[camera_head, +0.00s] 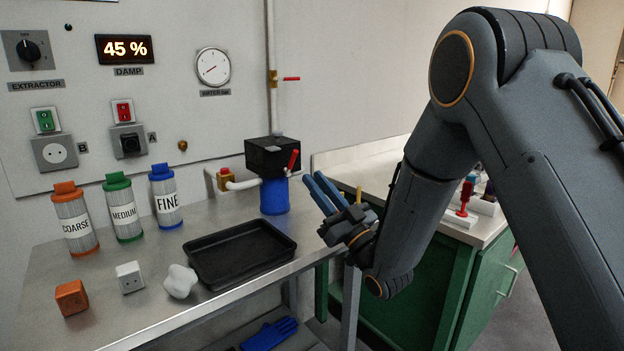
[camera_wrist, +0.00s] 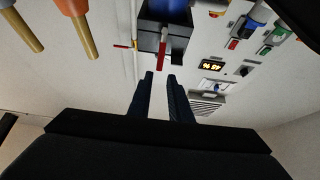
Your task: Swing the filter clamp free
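The filter clamp appears to be the red lever (camera_head: 293,160) on the right side of the black filter head (camera_head: 268,155), above a blue bowl (camera_head: 274,196). In the head view the lever stands nearly upright, tilted slightly. In the wrist view, which is upside down, the red lever (camera_wrist: 162,52) lies just beyond the fingertips, roughly in line with the gap between them. My gripper (camera_head: 314,178) is to the right of the filter, its dark blue fingers pointing at it. The fingers are parted in the wrist view (camera_wrist: 160,77), with nothing between them.
A black tray (camera_head: 284,262) lies on the steel bench left of my gripper. Coarse, medium and fine filter cartridges (camera_head: 124,212) stand along the wall. A pipe with a red-handled valve (camera_head: 289,78) rises above the filter. A green cabinet (camera_head: 405,297) is at right.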

